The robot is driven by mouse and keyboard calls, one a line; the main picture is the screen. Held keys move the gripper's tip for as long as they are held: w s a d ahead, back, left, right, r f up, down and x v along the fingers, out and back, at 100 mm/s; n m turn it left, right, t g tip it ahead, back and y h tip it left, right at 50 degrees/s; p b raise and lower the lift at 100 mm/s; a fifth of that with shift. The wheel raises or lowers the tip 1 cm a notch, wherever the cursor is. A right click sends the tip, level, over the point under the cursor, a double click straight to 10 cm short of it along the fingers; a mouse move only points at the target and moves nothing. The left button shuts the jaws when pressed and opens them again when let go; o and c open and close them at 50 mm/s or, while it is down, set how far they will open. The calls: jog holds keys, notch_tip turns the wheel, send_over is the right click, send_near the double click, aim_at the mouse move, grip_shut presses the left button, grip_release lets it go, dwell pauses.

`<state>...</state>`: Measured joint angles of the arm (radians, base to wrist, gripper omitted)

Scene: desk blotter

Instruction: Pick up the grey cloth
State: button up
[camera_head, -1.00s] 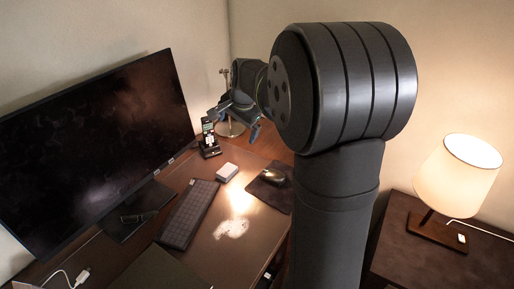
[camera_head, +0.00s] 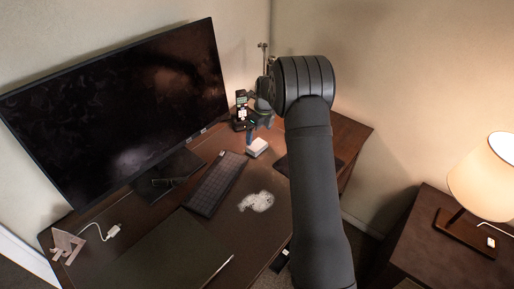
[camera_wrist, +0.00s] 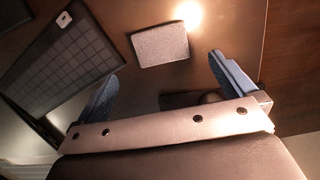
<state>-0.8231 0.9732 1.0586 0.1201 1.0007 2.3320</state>
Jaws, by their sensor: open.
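A small, pale grey, folded-looking rectangle (camera_head: 257,147), which looks like the grey cloth, lies on the desk right of the keyboard's far end. In the wrist view this grey cloth (camera_wrist: 160,45) is flat, with a finely textured top, just ahead of the fingertips. My gripper (camera_wrist: 164,70) is open and empty, with one blue finger on each side of the cloth's line. In the head view my gripper (camera_head: 252,130) is small, just behind and above the cloth, and partly hidden by my arm. I cannot tell its exact height above the desk.
The black keyboard (camera_head: 215,183) lies left of the cloth, before the large monitor (camera_head: 120,105). A cordless phone (camera_head: 240,110) stands behind. A dark mouse pad (camera_wrist: 175,101) is partly hidden by my gripper. A whitish patch (camera_head: 257,201) marks the desk nearer the front.

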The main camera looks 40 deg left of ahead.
aim_at(257, 145)
jog(key=f, duration=0.2)
jog(key=a+f, duration=0.1)
jog(key=f, duration=0.4)
jog(key=shift+w+a+f, duration=0.1)
jog(key=shift+a+f, duration=0.05)
jog(key=shift+f, duration=0.1)
jog(key=c, duration=1)
jog(key=shift+r, duration=0.1)
jog(key=shift+r, duration=0.55)
notch_tip(257, 145, up, 2)
jog(key=shift+r, duration=0.15)
jog(key=d, duration=3.2)
